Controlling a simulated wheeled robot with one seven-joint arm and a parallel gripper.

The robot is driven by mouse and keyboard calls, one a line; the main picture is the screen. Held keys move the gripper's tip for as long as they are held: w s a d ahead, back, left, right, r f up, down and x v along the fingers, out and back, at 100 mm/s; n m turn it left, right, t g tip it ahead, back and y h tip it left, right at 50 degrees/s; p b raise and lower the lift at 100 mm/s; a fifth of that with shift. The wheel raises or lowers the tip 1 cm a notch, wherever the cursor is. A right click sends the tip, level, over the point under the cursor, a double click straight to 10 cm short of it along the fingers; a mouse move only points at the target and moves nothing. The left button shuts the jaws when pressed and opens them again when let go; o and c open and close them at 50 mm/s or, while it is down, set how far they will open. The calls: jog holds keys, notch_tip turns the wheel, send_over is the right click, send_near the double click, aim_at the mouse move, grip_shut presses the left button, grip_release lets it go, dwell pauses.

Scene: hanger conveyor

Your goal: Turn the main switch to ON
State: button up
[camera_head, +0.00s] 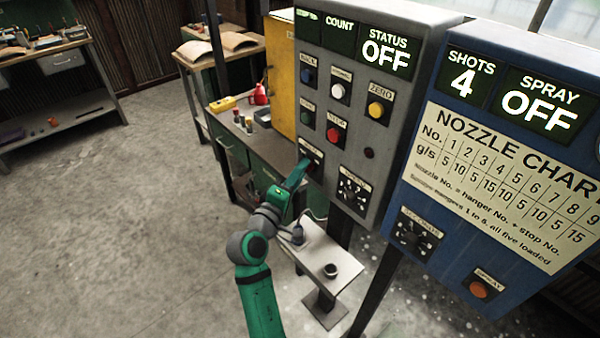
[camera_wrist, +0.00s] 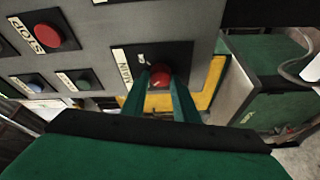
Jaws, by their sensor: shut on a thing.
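The main switch is a red knob (camera_wrist: 160,72) on a dark square plate (camera_wrist: 147,55) labelled MAIN in the wrist view. In the head view its plate (camera_head: 314,154) is at the lower left of the grey control box (camera_head: 360,110). My gripper (camera_wrist: 161,84) has one green finger on each side of the knob and is shut on it. In the head view my gripper (camera_head: 304,166) reaches the plate from the lower left and hides most of the knob. I cannot tell which way the knob points. The STATUS display (camera_head: 386,53) reads OFF.
A red STOP button (camera_head: 333,135), other buttons and a selector (camera_head: 352,191) share the box. A blue nozzle chart panel (camera_head: 415,190) stands right. A small shelf (camera_head: 325,255) with a dark cup is below. A yellow cabinet (camera_head: 281,75) stands behind. Open floor lies left.

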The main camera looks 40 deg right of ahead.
jog(key=shift+f, duration=0.1)
jog(key=m+g+h, duration=0.2)
jog(key=m, duration=0.5)
jog(key=m+g+h, duration=0.2)
jog(key=m, duration=0.5)
jog(key=w+m+g+h, duration=0.1)
jog(key=m+g, duration=0.1)
jog(key=m, duration=0.6)
jog(key=shift+a+f+h, duration=0.15)
jog(key=shift+f+h, duration=0.25)
jog(key=shift+m+g, duration=0.4)
jog(key=o, duration=1)
jog(key=shift+w, duration=0.1)
jog(key=shift+o, duration=0.2)
jog(key=shift+s, duration=0.2)
